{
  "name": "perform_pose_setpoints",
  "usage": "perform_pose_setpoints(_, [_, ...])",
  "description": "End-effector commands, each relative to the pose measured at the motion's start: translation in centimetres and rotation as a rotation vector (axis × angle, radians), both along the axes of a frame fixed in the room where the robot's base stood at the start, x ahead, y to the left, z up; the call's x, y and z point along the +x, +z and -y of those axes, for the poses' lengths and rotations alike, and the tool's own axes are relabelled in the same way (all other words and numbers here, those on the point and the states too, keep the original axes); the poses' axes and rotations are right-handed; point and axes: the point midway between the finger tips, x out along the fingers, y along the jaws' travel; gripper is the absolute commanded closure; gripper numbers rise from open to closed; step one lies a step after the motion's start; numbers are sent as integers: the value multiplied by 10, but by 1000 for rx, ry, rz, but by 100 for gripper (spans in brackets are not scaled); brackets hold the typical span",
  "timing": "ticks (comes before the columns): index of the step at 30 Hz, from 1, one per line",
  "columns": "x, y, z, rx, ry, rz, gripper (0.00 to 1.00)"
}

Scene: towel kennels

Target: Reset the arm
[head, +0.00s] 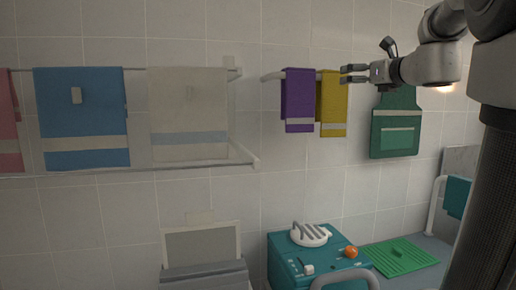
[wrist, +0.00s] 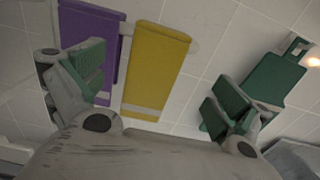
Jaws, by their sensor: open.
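My gripper (head: 355,73) is open and empty, at the upper right in the head view, level with the top of the yellow towel. In the wrist view its two fingers (wrist: 152,100) are spread wide apart with nothing between the pads. A purple towel (head: 299,98) and a yellow towel (head: 334,100) hang from a short rail in front of the tiled wall. In the wrist view the yellow towel (wrist: 157,68) shows beyond the gap between the fingers, and the purple towel (wrist: 90,38) is partly covered by the left finger. I cannot tell whether a finger touches the yellow towel.
A green apron (head: 395,122) hangs right of my gripper. A blue towel (head: 80,112) and a beige towel (head: 188,108) hang on a rack at left. Below stand a teal cart (head: 285,262) with an orange ball (head: 351,252), and a green mat (head: 402,258).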

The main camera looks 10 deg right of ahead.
Motion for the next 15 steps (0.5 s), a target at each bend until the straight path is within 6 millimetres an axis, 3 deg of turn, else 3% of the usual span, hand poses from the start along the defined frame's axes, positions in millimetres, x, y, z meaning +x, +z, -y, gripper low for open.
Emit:
perform_pose_setpoints(4, [0, -1, -2, -126, 8, 0, 0])
perform_pose_setpoints(6, [-3, -15, -1, -316, 29, -38, 0])
perform_pose_setpoints(8, [-11, -52, 0, -543, 78, -125, 0])
perform_pose_setpoints(11, [-45, -127, -6, -980, 252, -288, 0])
perform_pose_setpoints(15, [-111, -218, -37, -1551, 675, -400, 0])
